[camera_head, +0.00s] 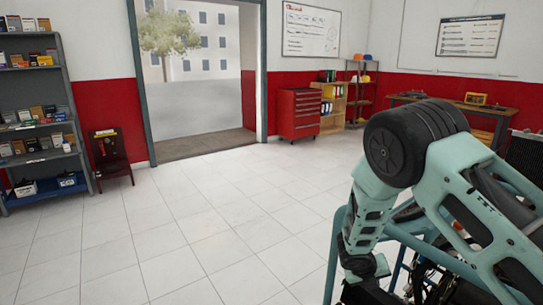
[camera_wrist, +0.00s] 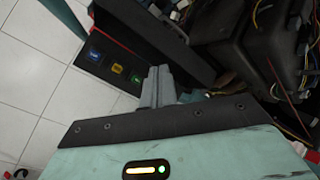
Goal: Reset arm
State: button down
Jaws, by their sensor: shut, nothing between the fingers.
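My gripper (camera_wrist: 158,87) shows in the wrist view with its grey fingers together and nothing between them. It points toward a dark panel (camera_wrist: 112,68) with small blue, yellow and green lit squares, beside black engine parts and wiring (camera_wrist: 255,60). I cannot tell whether the fingertips touch anything. In the head view my teal arm fills the right side, bent downward over a blue-framed engine stand (camera_head: 337,245). The gripper's fingers cannot be made out there.
A shelf (camera_head: 66,100) with boxes stands at the left, next to a small dark stand (camera_head: 110,155). A red tool cabinet (camera_head: 299,113) and a workbench (camera_head: 450,104) line the back wall. The tiled floor (camera_head: 190,225) in the middle is clear up to the open doorway.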

jog(key=s+a+r+m+g+y, duration=0.1)
jog(key=s+a+r+m+y, duration=0.1)
jog(key=s+a+r+m, duration=0.55)
jog(key=s+a+r+m+g+y, duration=0.15)
jog(key=s+a+r+m, duration=0.25)
jog(key=s+r+m, duration=0.55)
jog(key=s+a+r+m+y, duration=0.1)
jog(key=s+r+m, duration=0.1)
jog(key=s, duration=0.4)
jog(key=s+a+r+m+y, duration=0.1)
jog(key=s+r+m, duration=0.2)
jog(key=s+m, duration=0.2)
jog(key=s+a+r+m+g+y, duration=0.1)
jog(key=s+r+m, duration=0.2)
jog(key=s, duration=0.4)
jog(key=shift+s+a+m, duration=0.15)
jog(key=shift+s+m, duration=0.1)
jog(key=shift+m, duration=0.05)
jog(key=shift+w+a, duration=0.1)
